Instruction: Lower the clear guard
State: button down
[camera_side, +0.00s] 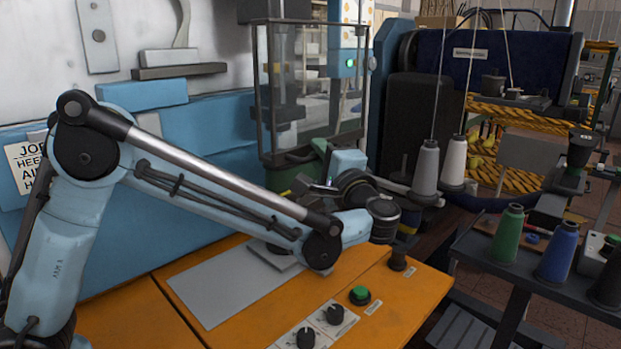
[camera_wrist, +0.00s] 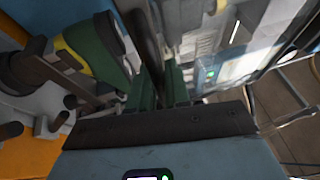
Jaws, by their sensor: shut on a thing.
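The clear guard (camera_side: 312,85), a see-through box with dark edge rails, stands upright in the side view above the orange bench, its lower edge level with my wrist. My gripper (camera_wrist: 160,85) is at the guard's lower edge, with its green fingers shut on a dark bar (camera_wrist: 146,45) that looks like part of the guard's frame. The clear pane also shows in the wrist view (camera_wrist: 228,52). In the side view my wrist hides most of the grip. A green and yellow shoe last (camera_wrist: 92,48) sits left of the fingers in the wrist view.
The orange bench (camera_side: 405,290) carries a grey plate (camera_side: 225,290), knobs and a green button (camera_side: 359,294). Thread cones (camera_side: 426,168) stand right of my wrist. A dark side table (camera_side: 490,258) with more cones is at the right.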

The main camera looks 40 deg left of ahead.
notch_tip(320, 180, down, 11)
jog(key=shift+f, duration=0.15)
jog(key=shift+d, duration=0.1)
jog(key=c, duration=1.2)
grip_release()
jog(key=shift+o, duration=0.2)
jog(key=v, duration=1.2)
